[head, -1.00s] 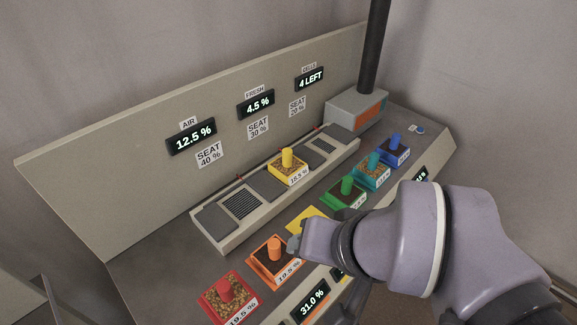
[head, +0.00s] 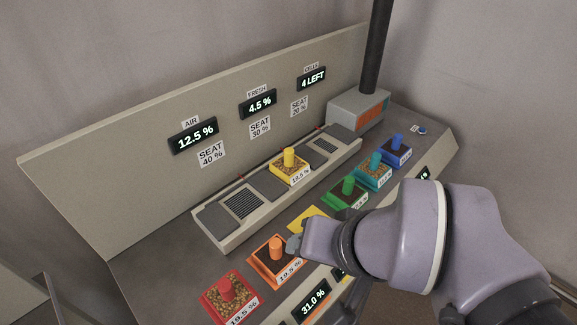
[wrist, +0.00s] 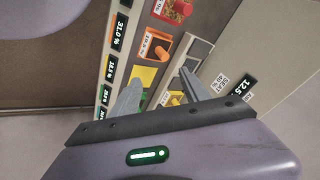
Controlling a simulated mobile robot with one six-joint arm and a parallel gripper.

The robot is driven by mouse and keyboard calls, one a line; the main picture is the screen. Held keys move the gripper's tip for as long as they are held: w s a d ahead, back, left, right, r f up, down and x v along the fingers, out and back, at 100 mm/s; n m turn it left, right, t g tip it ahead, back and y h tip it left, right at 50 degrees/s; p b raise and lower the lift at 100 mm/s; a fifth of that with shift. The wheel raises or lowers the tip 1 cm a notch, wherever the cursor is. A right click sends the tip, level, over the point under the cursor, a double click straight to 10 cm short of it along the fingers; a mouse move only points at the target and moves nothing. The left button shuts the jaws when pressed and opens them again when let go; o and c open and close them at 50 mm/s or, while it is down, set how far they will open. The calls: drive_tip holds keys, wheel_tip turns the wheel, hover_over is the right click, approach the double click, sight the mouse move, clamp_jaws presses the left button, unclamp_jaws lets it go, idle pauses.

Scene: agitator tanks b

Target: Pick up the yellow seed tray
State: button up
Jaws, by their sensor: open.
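The yellow seed tray (head: 290,167) with its upright yellow knob sits on the raised rail, on the middle seat, in the head view. In the wrist view it shows partly (wrist: 176,98), between the finger tips and near the right finger. My gripper (wrist: 160,88) is open and empty, its two grey fingers spread apart above the console. In the head view my gripper (head: 297,245) is mostly hidden behind my wrist, over the front row near the orange tray, apart from the yellow tray.
The front row holds a red tray (head: 229,297), an orange tray (head: 275,258), a flat yellow pad (head: 307,218), a green tray (head: 347,193), a teal tray (head: 374,171) and a blue tray (head: 396,150). A back panel (head: 110,165) with displays stands behind the rail. A dark post rises from a grey box (head: 357,110).

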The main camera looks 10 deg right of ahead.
drive_tip(key=w+a+f+m+g+y+p, duration=0.2)
drive_tip(key=w+a+m+g+y+p, duration=0.2)
drive_tip(key=w+a+m+y, duration=0.7)
drive_tip(key=w+d+f+m+t+y, duration=0.25)
drive_tip(key=w+d+m+t, duration=0.2)
drive_tip(key=w, duration=0.35)
drive_tip(key=m+t+h, duration=1)
drive_tip(key=m+t, duration=0.1)
drive_tip(key=m, duration=0.2)
approach(292, 160)
drive_tip(key=shift+n, duration=0.25)
drive_tip(key=x, duration=1.2)
drive_tip(key=shift+s+a+b, duration=0.1)
drive_tip(key=shift+b, duration=0.2)
clamp_jaws()
